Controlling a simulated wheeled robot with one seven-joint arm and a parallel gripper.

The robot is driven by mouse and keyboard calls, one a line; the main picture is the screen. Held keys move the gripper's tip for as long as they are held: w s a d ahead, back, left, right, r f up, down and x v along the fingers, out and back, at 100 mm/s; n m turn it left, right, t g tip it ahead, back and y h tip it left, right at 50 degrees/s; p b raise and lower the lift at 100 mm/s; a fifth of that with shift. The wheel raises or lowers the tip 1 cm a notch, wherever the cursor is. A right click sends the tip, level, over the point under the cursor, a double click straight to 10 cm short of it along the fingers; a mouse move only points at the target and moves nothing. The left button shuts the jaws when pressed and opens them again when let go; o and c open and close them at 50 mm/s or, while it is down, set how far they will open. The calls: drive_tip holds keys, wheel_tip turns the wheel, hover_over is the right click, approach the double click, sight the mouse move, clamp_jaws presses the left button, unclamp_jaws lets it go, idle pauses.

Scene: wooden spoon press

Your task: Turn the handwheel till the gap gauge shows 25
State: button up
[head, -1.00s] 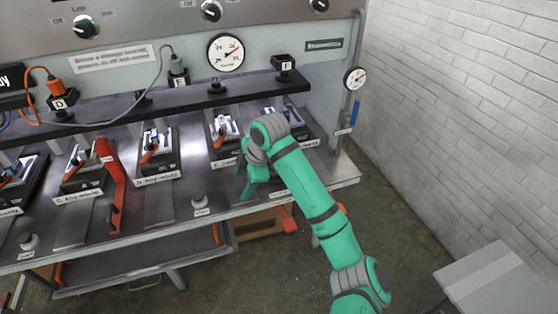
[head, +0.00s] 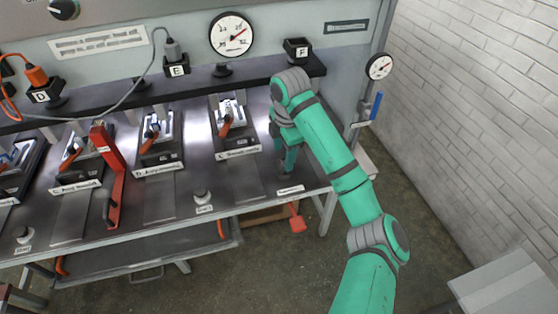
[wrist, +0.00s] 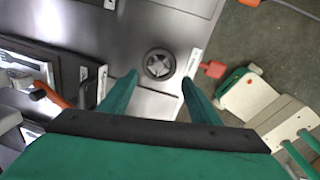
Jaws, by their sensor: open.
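A dark, round, spoked handwheel (wrist: 158,64) lies flat on the metal bench top in the wrist view, ahead of my fingertips. My gripper (wrist: 158,80) is open, with one green finger to each side of the wheel in the picture; nothing is held, and contact cannot be told. In the head view my gripper (head: 287,163) points down over the right end of the bench and largely hides the wheel.
A smaller dial (head: 380,66) and a blue handle (head: 376,104) are on the right. A red upright lever (head: 112,170) and several clamp stations, one just left of my gripper (head: 235,128), stand on the bench.

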sight(281, 165)
wheel_tip(281, 165, down, 3)
drive_tip(key=shift+w+a+f, duration=0.1)
drive_tip(key=shift+w+f, duration=0.05)
drive_tip(key=shift+f, duration=0.05)
drive_tip(key=shift+w+a+f, duration=0.15)
drive_tip(key=shift+a+f, duration=0.05)
drive_tip(key=shift+f, duration=0.25)
drive_tip(key=c, duration=0.7)
